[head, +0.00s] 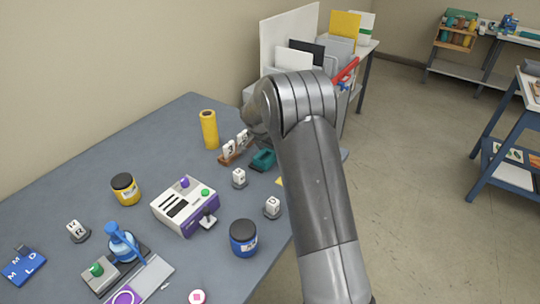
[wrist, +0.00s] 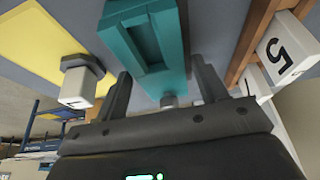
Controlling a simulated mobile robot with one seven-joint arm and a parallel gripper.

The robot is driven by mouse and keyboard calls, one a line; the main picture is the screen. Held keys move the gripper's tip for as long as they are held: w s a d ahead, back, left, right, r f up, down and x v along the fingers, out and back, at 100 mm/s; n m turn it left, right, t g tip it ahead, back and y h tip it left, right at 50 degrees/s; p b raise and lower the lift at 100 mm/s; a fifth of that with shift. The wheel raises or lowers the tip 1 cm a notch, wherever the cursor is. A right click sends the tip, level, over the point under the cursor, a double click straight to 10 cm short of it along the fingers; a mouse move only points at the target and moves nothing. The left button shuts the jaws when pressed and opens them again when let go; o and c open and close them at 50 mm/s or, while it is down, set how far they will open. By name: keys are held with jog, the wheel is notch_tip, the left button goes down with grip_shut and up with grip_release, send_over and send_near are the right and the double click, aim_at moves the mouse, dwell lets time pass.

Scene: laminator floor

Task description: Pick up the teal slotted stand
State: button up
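The teal slotted stand (head: 263,160) sits on the grey-blue table beside a wooden rack of white number tags, close to my arm. In the wrist view the stand (wrist: 148,40) fills the top middle, its long slot facing the camera. My gripper (wrist: 160,72) is open, one finger to each side of the stand's near end. Gaps show between the fingers and the stand, and nothing is held. In the head view my arm hides the fingers.
The wooden rack (head: 236,150) is close to the stand; its white tag (wrist: 285,48) is right of my fingers. A small white numbered piece (wrist: 80,82) is left of them. A yellow roll (head: 209,130) and a white-purple machine (head: 185,206) stand on the table.

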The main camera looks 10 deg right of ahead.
jog(key=c, duration=1)
jog(key=shift+r, duration=0.1)
